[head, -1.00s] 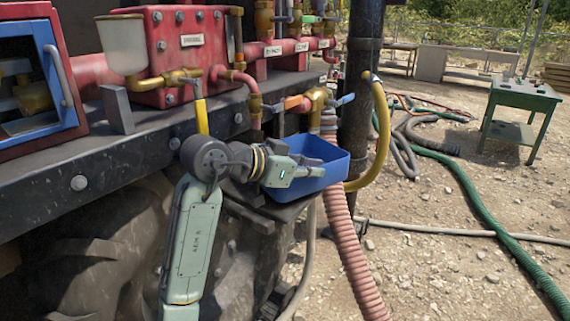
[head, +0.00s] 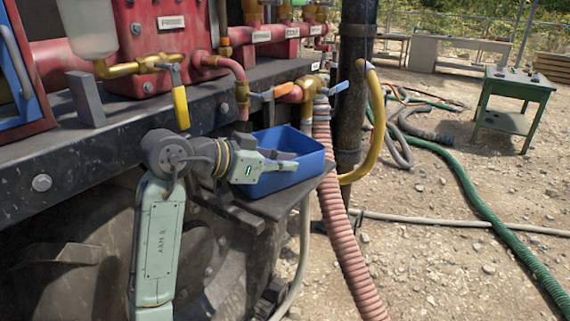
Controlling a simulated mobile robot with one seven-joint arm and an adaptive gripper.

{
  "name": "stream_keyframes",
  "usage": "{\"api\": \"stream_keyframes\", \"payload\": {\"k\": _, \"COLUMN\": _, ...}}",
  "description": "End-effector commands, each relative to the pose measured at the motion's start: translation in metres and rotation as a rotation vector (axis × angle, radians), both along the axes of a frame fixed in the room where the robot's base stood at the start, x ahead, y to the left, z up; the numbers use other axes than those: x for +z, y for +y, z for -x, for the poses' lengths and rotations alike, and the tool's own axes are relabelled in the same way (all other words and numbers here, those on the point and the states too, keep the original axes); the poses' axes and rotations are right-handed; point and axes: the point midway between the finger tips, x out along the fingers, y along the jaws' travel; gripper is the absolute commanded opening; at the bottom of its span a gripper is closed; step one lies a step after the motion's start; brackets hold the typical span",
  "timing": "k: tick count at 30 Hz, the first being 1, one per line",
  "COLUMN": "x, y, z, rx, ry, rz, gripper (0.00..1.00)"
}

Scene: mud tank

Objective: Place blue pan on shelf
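The blue pan (head: 298,180) is an open rectangular tub in the middle of the head view, in front of the pipework. It is over the small dark shelf (head: 281,206) fixed to the machine's side, and its base looks very close to or on the shelf. I cannot tell whether it rests fully. My gripper (head: 284,160) reaches in from the left, with its fingers on either side of the pan's near wall; it appears shut on that wall. The gripper hides part of the pan's near left side.
A yellow-handled valve (head: 181,107) hangs above my arm. A brass valve (head: 307,88) and a ribbed pink hose (head: 342,225) are close to the pan. A black post (head: 354,90) with a yellow hose (head: 378,120) stands behind. Open gravel and a green table (head: 512,100) are at the right.

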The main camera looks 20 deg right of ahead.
Motion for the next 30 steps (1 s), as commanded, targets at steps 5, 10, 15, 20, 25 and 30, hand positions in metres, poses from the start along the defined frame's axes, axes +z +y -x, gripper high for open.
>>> {"api": "stream_keyframes", "payload": {"k": 5, "x": -0.001, "y": 0.0, "z": 0.0, "rx": 0.0, "ry": 0.0, "rz": 0.0, "gripper": 0.11}}
{"api": "stream_keyframes", "payload": {"k": 10, "x": -0.001, "y": 0.0, "z": 0.0, "rx": 0.0, "ry": 0.0, "rz": 0.0, "gripper": 0.23}}
{"api": "stream_keyframes", "payload": {"k": 15, "x": -0.001, "y": 0.0, "z": 0.0, "rx": 0.0, "ry": 0.0, "rz": 0.0, "gripper": 0.25}}
{"api": "stream_keyframes", "payload": {"k": 20, "x": 0.0, "y": 0.0, "z": 0.0, "rx": 0.0, "ry": 0.0, "rz": 0.0, "gripper": 0.25}}
{"api": "stream_keyframes", "payload": {"k": 25, "x": 0.007, "y": 0.012, "z": 0.002, "rx": 0.004, "ry": -0.001, "rz": 0.001, "gripper": 0.25}}
{"api": "stream_keyframes", "payload": {"k": 30, "x": 0.02, "y": 0.043, "z": 0.012, "rx": 0.005, "ry": -0.002, "rz": 0.001, "gripper": 0.25}}
